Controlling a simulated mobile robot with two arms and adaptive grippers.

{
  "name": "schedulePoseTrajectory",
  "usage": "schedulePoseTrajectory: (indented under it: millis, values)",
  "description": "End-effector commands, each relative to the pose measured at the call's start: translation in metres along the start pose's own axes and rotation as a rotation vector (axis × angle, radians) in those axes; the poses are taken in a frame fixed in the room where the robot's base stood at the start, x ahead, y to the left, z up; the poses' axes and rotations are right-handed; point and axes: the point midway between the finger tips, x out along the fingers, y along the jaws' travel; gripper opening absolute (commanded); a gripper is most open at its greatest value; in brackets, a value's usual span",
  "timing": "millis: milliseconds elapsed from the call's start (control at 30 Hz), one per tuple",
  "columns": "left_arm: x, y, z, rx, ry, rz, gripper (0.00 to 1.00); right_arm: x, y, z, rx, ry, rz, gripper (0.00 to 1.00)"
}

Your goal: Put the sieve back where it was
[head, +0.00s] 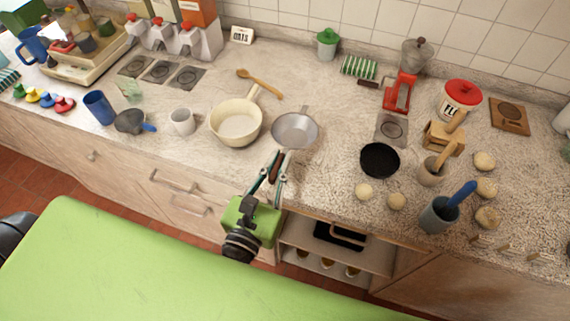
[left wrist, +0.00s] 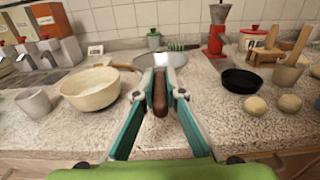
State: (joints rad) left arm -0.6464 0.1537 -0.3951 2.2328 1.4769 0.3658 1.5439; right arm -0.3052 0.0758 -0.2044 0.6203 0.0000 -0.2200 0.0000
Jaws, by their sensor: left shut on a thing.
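The sieve (head: 295,130) is a round grey metal bowl with a brown handle, near the front of the counter at the middle of the head view. My left gripper (head: 279,160) reaches in from the front edge and is shut on the brown handle. In the left wrist view the handle (left wrist: 160,98) lies between the two fingers of the gripper (left wrist: 160,75), and the sieve's bowl (left wrist: 146,61) is beyond them, partly hidden. I cannot tell whether the bowl rests on the counter or is slightly above it. My right gripper is not in view.
A cream pan (head: 237,122) stands close to the sieve's left, with a wooden spoon (head: 262,84) behind. A black pan (head: 380,160) and dough balls (head: 364,191) are to the right. A white mug (head: 182,122) is farther left.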

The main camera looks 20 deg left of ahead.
Motion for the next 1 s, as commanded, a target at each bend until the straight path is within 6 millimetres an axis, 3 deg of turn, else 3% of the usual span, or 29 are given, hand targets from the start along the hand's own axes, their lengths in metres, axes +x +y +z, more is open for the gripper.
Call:
schedulePoseTrajectory:
  millis: [33,200,367,567,1000]
  values:
    - [0.009,0.0,-0.012,0.004,-0.002,-0.001,0.0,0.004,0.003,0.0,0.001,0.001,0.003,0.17]
    - [0.025,0.0,-0.032,0.002,-0.002,0.0,0.0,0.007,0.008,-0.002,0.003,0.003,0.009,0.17]
    - [0.033,0.001,-0.042,0.002,-0.001,0.001,0.0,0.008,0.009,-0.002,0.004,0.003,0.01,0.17]
    - [0.034,0.0,-0.071,0.003,0.0,-0.001,0.0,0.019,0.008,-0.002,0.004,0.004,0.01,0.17]
    - [0.034,0.001,-0.077,0.0,-0.002,0.001,0.0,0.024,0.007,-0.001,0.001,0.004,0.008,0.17]
